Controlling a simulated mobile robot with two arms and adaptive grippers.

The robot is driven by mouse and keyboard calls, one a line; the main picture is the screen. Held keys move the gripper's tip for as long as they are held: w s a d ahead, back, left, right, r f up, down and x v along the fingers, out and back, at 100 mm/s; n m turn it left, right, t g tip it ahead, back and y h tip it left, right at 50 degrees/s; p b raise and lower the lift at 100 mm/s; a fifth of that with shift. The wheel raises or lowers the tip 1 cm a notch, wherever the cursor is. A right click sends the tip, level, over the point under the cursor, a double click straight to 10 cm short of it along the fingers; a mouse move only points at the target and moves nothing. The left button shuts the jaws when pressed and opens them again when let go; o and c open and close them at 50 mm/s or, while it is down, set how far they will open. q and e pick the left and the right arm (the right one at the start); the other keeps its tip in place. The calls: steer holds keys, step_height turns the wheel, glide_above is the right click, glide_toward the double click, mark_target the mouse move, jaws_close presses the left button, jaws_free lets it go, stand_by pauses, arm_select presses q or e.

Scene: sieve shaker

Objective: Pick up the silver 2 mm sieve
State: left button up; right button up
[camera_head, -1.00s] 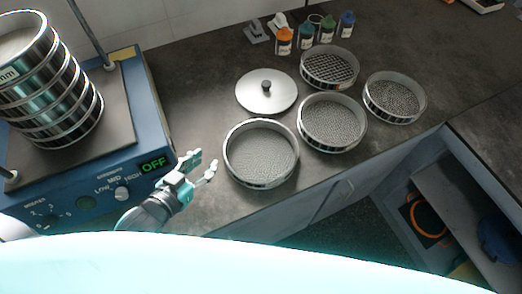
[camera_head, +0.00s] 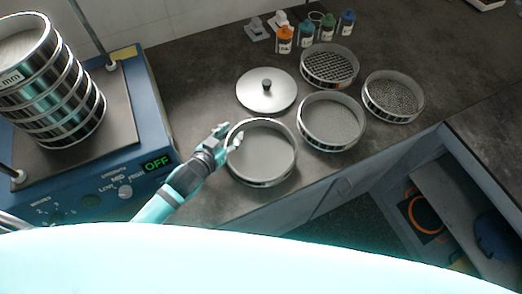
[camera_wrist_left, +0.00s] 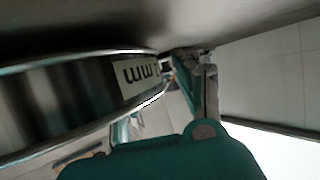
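A round silver sieve (camera_head: 262,180) with a very fine mesh lies flat on the counter near its front edge. My left gripper (camera_head: 229,138) is at this sieve's left rim, with its fingertips apart at the rim. A finger (camera_wrist_left: 195,82) shows close beside the label. Contact cannot be made out. Three other sieves with different meshes, a middle one (camera_head: 331,148), a back one (camera_head: 329,85) and a right one (camera_head: 393,117), lie nearby. My right gripper is not in view.
A blue sieve shaker (camera_head: 150,120) showing OFF stands at left with a sieve stack (camera_head: 60,95) on it. A silver lid (camera_head: 266,103) lies behind the front sieve. Several small bottles (camera_head: 306,38) stand at the back. The counter's front edge is close.

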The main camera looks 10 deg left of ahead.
arm_select(q)
steer(key=shift+c, duration=0.3)
jaws_close()
stand_by(0.3)
